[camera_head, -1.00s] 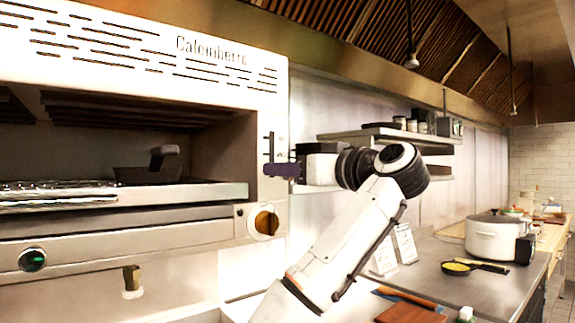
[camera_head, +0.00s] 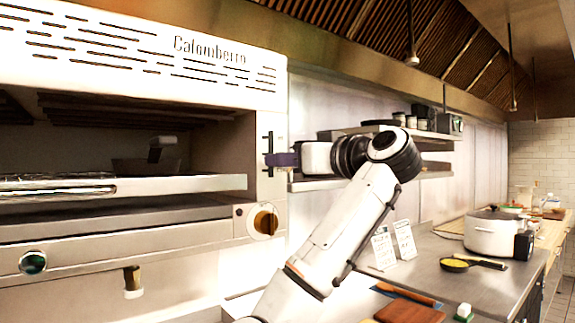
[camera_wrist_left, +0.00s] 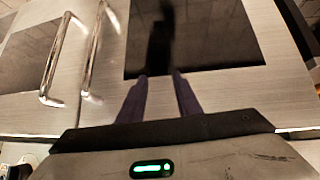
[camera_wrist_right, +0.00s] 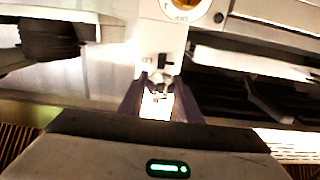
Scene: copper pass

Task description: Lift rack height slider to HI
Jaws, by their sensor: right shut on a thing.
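The rack height slider (camera_wrist_right: 161,76) sits on the narrow right front panel of the white oven (camera_head: 205,75), in a dark vertical slot with small marks.
The rack (camera_head: 180,185) in the oven holds a dark pan. A wall shelf (camera_head: 440,144) is behind my right arm. Metal handles (camera_wrist_left: 56,58) are near my left gripper.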

